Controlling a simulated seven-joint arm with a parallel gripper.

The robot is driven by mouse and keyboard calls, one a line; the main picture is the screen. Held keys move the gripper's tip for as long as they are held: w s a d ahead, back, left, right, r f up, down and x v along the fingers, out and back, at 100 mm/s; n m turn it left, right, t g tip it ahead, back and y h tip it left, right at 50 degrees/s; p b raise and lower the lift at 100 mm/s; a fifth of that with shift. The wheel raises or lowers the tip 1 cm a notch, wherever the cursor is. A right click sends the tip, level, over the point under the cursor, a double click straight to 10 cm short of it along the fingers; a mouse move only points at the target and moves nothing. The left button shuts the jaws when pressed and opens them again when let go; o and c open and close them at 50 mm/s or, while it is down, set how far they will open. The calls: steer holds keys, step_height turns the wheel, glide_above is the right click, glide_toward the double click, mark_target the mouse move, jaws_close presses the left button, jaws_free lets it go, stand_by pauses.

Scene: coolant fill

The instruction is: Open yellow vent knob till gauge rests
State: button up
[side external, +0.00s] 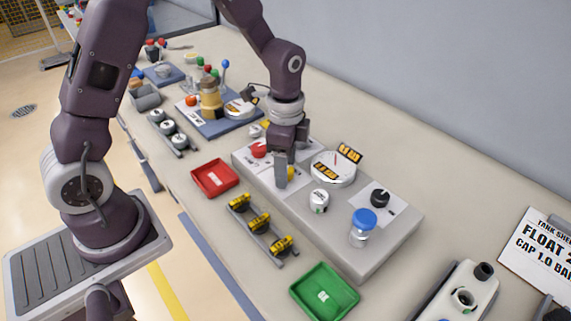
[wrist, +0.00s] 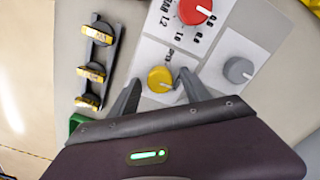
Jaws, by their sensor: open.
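The yellow vent knob (wrist: 160,79) sits on a white label plate in the wrist view, with a pale pointer line on its face. In the side view the yellow knob (side external: 291,173) is partly hidden by my gripper (side external: 283,178). My gripper (wrist: 158,88) is open and points down at the panel, with one finger on each side of the knob. I cannot tell whether the fingers touch it. A white round gauge (side external: 332,167) stands on the grey panel right of my gripper; its needle is too small to read.
The panel (side external: 375,258) also carries a red knob (side external: 259,150), a black knob (side external: 380,198), a white round part (side external: 319,201) and a blue-capped jar (side external: 362,228). A red tray (side external: 214,178), a rack of yellow-topped parts (side external: 259,222) and a green tray (side external: 323,293) lie in front.

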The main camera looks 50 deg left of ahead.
steer(key=shift+c, duration=0.3)
jaws_close()
